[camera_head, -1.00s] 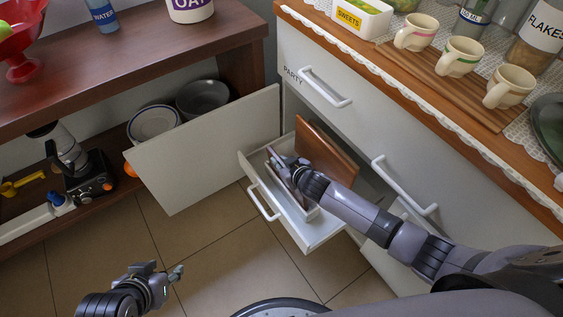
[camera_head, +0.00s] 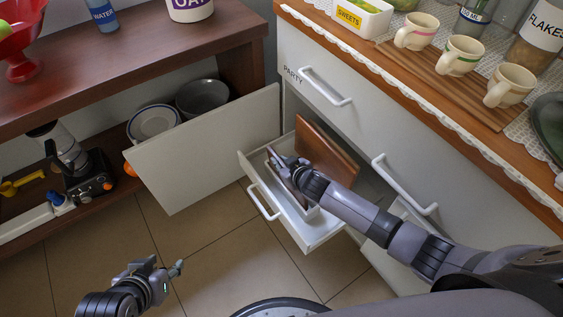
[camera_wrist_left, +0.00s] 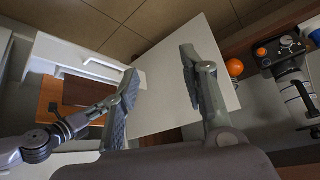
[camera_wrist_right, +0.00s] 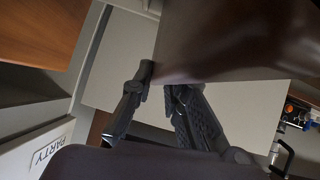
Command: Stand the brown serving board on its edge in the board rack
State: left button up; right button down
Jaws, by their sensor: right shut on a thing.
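The brown serving board (camera_wrist_right: 235,40) is dark brown and is gripped in my right gripper (camera_wrist_right: 160,80). In the head view the board (camera_head: 277,166) is a thin dark edge, mostly hidden by my right gripper (camera_head: 283,160). It is upright within the open drawer; its lower edge is hidden, so I cannot tell whether it touches the bottom. A pale rack part (camera_head: 312,213) shows beside it in the drawer. The left wrist view also shows the board (camera_wrist_left: 82,92). My left gripper (camera_head: 170,268) is open and empty, low over the floor; its fingers (camera_wrist_left: 158,65) are apart.
An orange-brown board (camera_head: 328,150) stands upright behind my right gripper. The open drawer (camera_head: 320,235) juts from the cabinet marked PARTY. A white door panel (camera_head: 210,150) stands open to its left. Cups (camera_head: 460,56) stand on the counter. The floor is clear.

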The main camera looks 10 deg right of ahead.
pick_arm(q)
jog(key=shift+w+d+r+t+h+b, duration=0.1)
jog(key=shift+w+d+r+t+b, duration=0.1)
jog(key=shift+w+r+t, duration=0.3)
jog(key=shift+w+d+r+t+h+b, duration=0.1)
jog(key=shift+w+d+t, duration=0.1)
jog(key=shift+w, duration=0.45)
jog(key=shift+w+d+r+t+h+b, duration=0.1)
jog(key=shift+w+d+r+t, duration=0.15)
jog(key=shift+w, duration=0.35)
pick_arm(e)
jog(key=shift+f, duration=0.55)
dwell(0.5)
pick_arm(q)
jog(key=shift+w+d+r+t+h+b, duration=0.2)
jog(key=shift+w+d+r+t, duration=0.1)
jog(key=shift+w+r+t, duration=0.4)
jog(key=shift+w+d+r+t+h+b, duration=0.15)
jog(key=shift+w+d+r+t, duration=0.1)
jog(key=shift+w+r+t, duration=0.4)
pick_arm(e)
jog(key=shift+f, duration=0.6)
dwell(0.8)
pick_arm(q)
jog(key=shift+w+f, duration=0.1)
jog(key=shift+w, duration=0.05)
pick_arm(e)
jog(key=c, duration=1.5)
grip_release()
